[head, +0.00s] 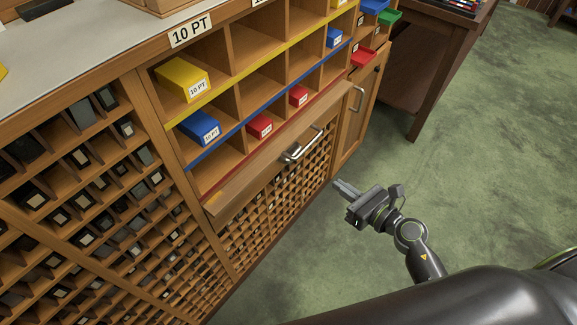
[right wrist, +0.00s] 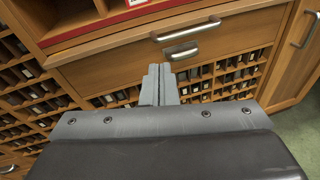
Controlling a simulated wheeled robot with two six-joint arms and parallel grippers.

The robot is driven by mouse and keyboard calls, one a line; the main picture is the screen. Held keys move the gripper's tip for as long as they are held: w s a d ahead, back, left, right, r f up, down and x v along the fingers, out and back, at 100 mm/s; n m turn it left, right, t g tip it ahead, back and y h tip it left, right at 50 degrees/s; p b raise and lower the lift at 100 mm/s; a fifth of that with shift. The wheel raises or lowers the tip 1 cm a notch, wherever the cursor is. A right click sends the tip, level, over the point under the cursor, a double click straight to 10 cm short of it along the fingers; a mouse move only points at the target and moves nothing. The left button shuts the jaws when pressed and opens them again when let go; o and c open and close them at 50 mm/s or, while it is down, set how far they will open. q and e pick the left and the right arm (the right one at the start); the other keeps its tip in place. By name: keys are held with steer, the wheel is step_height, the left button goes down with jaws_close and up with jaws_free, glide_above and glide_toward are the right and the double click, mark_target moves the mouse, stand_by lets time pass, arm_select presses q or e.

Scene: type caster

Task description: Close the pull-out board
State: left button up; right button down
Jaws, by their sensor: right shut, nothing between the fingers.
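The wooden pull-out board (head: 252,172) sits under the lowest row of the cabinet's cubbyholes and juts out from the front. A metal handle (head: 309,143) is on its right part. In the right wrist view the board's wooden front (right wrist: 110,70) spans the middle, with the metal handle (right wrist: 187,31) ahead of the fingers and a second metal bar (right wrist: 181,52) just below it. My right gripper (head: 342,187) is shut and empty, in front of the cabinet, below and right of the handle, apart from it in the head view. It also shows in the right wrist view (right wrist: 159,70). My left gripper is out of view.
Cubbyholes above the board hold yellow, blue and red boxes, such as a yellow one (head: 183,79). Small-slot racks (head: 265,215) lie below the board. A cabinet door (head: 357,112) stands to the right, with a dark table (head: 437,60) beyond. The green floor (head: 480,170) at right is clear.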

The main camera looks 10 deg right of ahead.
steer(key=n, duration=0.1)
glide_toward(292, 156)
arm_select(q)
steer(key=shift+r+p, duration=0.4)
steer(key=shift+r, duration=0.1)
arm_select(e)
steer(key=shift+g, duration=0.3)
steer(key=x, duration=0.5)
steer(key=shift+w+d+f, duration=0.3)
steer(key=shift+w+f, duration=0.05)
steer(key=shift+w, duration=0.05)
steer(key=w+a, duration=0.3)
steer(key=shift+w+r, duration=0.1)
steer(key=shift+w, duration=0.2)
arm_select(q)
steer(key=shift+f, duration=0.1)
arm_select(e)
steer(key=shift+r, duration=0.15)
steer(key=shift+d, duration=0.1)
